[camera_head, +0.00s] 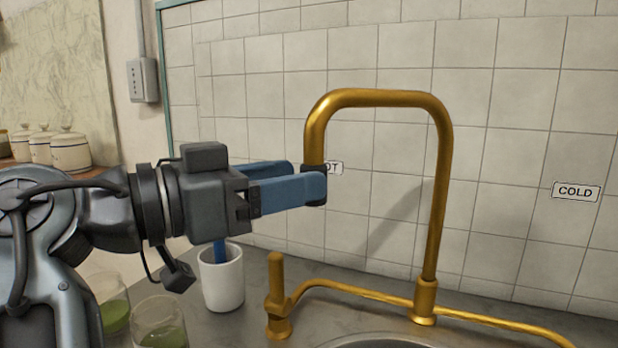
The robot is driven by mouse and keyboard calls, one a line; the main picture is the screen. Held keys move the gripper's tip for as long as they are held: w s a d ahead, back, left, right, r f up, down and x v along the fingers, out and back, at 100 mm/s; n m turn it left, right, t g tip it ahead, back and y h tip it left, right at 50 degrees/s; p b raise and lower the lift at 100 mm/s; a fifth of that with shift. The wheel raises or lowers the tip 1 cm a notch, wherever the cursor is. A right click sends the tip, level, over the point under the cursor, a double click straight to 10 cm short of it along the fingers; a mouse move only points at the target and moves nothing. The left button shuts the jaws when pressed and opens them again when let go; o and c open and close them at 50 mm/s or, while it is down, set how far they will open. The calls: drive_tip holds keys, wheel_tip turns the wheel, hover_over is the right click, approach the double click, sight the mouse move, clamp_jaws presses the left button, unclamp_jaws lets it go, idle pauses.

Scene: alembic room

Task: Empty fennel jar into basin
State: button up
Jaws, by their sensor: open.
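My gripper (318,187) is open and level, with blue fingers pointing right. In the picture its fingertips overlap the downturned spout end of the brass faucet (440,190); I cannot tell whether they touch it. Nothing shows held between the fingers. The basin (385,343) shows only as a curved rim at the bottom edge. Two glass jars with green contents stand on the counter at lower left, one nearer (161,325) and one behind it (113,308), partly cut off or hidden by my arm. I cannot tell which is the fennel jar.
A white cup (222,283) with a blue item in it stands below my gripper. A brass tap handle (277,290) rises beside the basin. Tiled wall behind carries a COLD label (576,191). Lidded white canisters (70,150) stand far left.

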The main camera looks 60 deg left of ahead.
drive_tip(key=s, duration=0.4)
drive_tip(key=shift+d, duration=0.1)
idle(0.5)
